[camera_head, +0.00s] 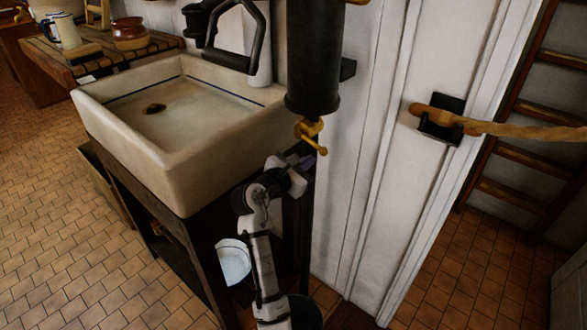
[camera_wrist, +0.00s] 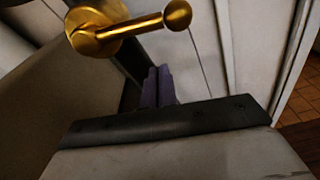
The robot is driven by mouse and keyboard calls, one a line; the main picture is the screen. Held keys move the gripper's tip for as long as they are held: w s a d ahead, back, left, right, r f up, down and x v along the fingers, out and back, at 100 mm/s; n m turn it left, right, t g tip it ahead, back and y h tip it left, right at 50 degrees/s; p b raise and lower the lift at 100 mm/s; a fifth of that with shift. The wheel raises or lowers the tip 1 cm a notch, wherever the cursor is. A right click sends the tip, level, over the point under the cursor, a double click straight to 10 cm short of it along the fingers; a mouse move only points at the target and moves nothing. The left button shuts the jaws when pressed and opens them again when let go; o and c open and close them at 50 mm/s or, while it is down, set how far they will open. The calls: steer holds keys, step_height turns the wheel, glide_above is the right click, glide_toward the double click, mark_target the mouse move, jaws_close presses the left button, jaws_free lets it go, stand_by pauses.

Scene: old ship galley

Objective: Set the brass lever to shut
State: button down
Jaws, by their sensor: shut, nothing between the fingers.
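The brass lever (camera_head: 310,137) sits at the bottom of a black cylinder (camera_head: 313,65) on the white wall, to the right of the sink. In the wrist view the lever (camera_wrist: 135,24) runs from a round brass hub at left to a ball end at right. My gripper (camera_head: 308,160) is just below the lever in the head view. Its purple-grey fingers show in the wrist view (camera_wrist: 158,82), closed together with nothing between them. They appear below the lever in the picture; a gap shows between them and the ball end.
A stone sink (camera_head: 130,135) stands left of my arm, with a small brown thing in it. A black curved handle (camera_head: 243,50) hangs above its back edge. At right a rope (camera_head: 520,130) runs from a black wall bracket (camera_head: 440,125). The tiled floor at left is open.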

mark_target(311, 142)
steer(key=r, duration=0.2)
steer(key=s+r, duration=0.1)
steer(key=shift+s+r+p, duration=0.15)
steer(key=shift+r+p, duration=0.25)
steer(key=shift+d+r, duration=0.1)
steer(key=n+p, duration=0.1)
steer(key=p, duration=0.3)
steer(key=r+n+p, duration=0.1)
steer(key=p, duration=0.4)
steer(key=shift+s+d+r+p, duration=0.2)
steer(key=shift+d+r+p, duration=0.05)
steer(key=shift+p, duration=0.05)
steer(key=shift+f+p, duration=0.2)
steer(key=shift+p, duration=0.1)
